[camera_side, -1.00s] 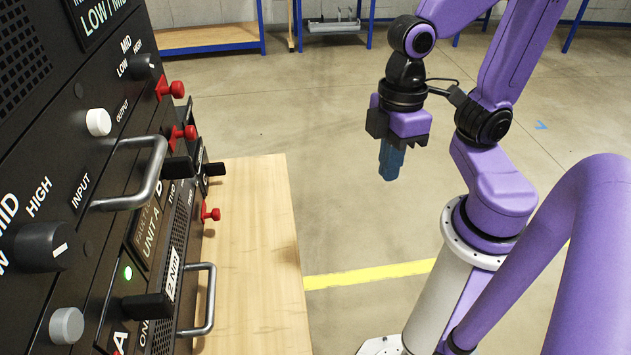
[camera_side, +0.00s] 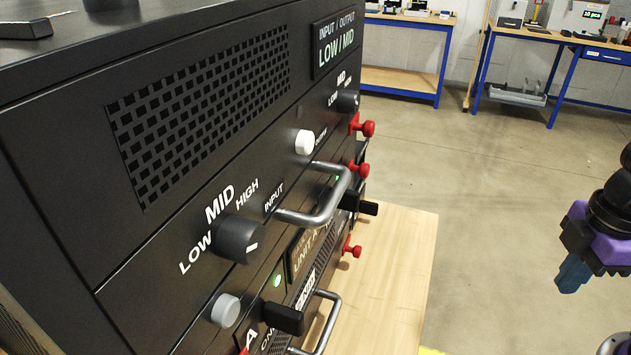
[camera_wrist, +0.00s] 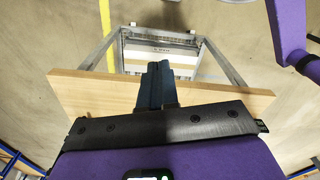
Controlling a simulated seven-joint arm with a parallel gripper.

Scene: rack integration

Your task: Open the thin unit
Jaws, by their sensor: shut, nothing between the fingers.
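The rack of black units fills the left of the side view. Its large upper unit (camera_side: 75,215) has a mesh grille, a MID knob (camera_side: 238,239) and a silver handle (camera_side: 325,205). Below it is a slimmer panel with a UNIT label (camera_side: 303,256); I cannot tell for certain that this is the thin unit. Another silver handle (camera_side: 322,325) shows lower down, partly cut off. My gripper (camera_side: 567,288) is at the far right, well apart from the rack, with blue fingers pointing down. In the wrist view its fingers (camera_wrist: 153,68) are shut and empty, over a wooden board.
Red knobs (camera_side: 352,248) and black levers (camera_side: 283,317) stick out from the rack front. A wooden tabletop (camera_side: 405,255) lies beside the rack. Workbenches (camera_side: 405,80) stand at the back. Open floor (camera_side: 480,190) lies between rack and gripper.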

